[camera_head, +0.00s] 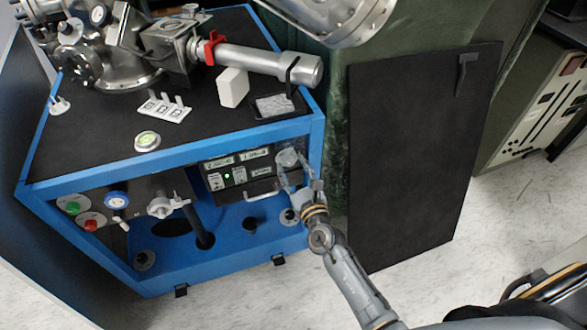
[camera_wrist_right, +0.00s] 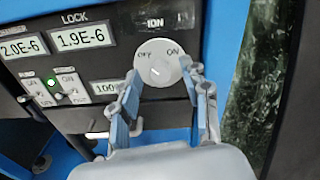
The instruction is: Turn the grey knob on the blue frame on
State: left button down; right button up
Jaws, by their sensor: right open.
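The blue frame (camera_head: 170,172) stands at the left of the head view, with a dark control panel (camera_head: 240,170) on its front. The round grey knob (camera_head: 288,158) is at the panel's right end. In the right wrist view the knob (camera_wrist_right: 158,62) sits below the word ION, with OFF and ON lettered at its top. I cannot tell which label its mark points to. My right gripper (camera_head: 296,172) is open at the knob. Its fingers (camera_wrist_right: 163,85) stand either side of the knob's lower part; contact is not clear. My left gripper is out of view.
Digital readouts (camera_wrist_right: 78,42) and small switches sit left of the knob. A handle (camera_head: 262,193) juts out below the panel. A dark board (camera_head: 415,150) stands right of the frame. Metal vacuum parts (camera_head: 255,62) lie on top.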

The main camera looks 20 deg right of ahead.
grip_shut()
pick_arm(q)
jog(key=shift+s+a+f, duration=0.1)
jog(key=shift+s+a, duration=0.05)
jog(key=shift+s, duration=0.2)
